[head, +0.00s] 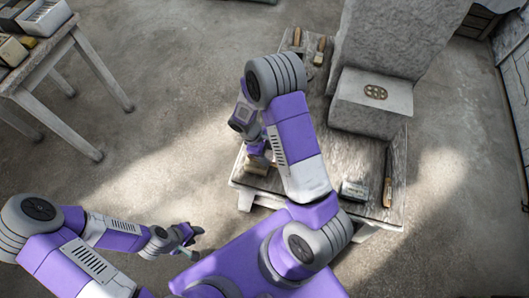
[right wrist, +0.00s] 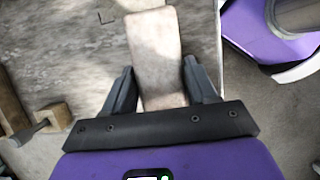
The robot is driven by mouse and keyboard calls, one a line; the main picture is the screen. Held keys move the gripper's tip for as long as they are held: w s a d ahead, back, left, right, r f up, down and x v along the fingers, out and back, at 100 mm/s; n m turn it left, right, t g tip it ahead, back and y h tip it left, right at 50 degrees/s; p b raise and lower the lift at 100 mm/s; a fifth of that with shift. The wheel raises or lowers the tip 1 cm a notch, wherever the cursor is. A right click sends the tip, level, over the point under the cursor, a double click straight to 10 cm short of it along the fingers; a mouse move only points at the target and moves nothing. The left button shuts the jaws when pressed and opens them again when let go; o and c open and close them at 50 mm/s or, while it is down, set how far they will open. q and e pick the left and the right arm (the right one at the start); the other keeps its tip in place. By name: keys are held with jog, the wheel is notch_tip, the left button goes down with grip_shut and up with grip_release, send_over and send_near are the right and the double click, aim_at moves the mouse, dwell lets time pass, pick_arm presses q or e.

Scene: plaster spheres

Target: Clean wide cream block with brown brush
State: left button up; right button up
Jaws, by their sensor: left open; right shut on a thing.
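A pale cream block (right wrist: 160,55) with a rounded, elongated face lies between the fingers of my right gripper (right wrist: 159,66) in the right wrist view. My right gripper is shut on it at the near left corner of the wooden platform. In the head view, my forearm partly hides this gripper (head: 260,149), and a cream edge (head: 257,168) shows below it. Two brown-handled tools, a longer one (head: 297,38) and a shorter one (head: 320,49), lie at the platform's back left. They look like brushes; I cannot tell which is the brown brush. My left gripper (head: 193,236) is open and empty, low over the floor.
A large grey stone piece (head: 388,38) and a stone block with a round grille (head: 350,100) stand on the wooden platform (head: 360,150). A small labelled block (head: 354,190) and a wooden-handled tool (head: 388,191) lie front right. A table with boxes (head: 62,40) stands upper left.

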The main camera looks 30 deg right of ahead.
jog(key=shift+s+d+f, duration=0.1)
jog(key=shift+s+d, duration=0.3)
jog(key=shift+w+a, duration=1.5)
jog(key=shift+w, duration=0.2)
jog(key=shift+s+d, duration=1.5)
jog(key=shift+s, duration=0.2)
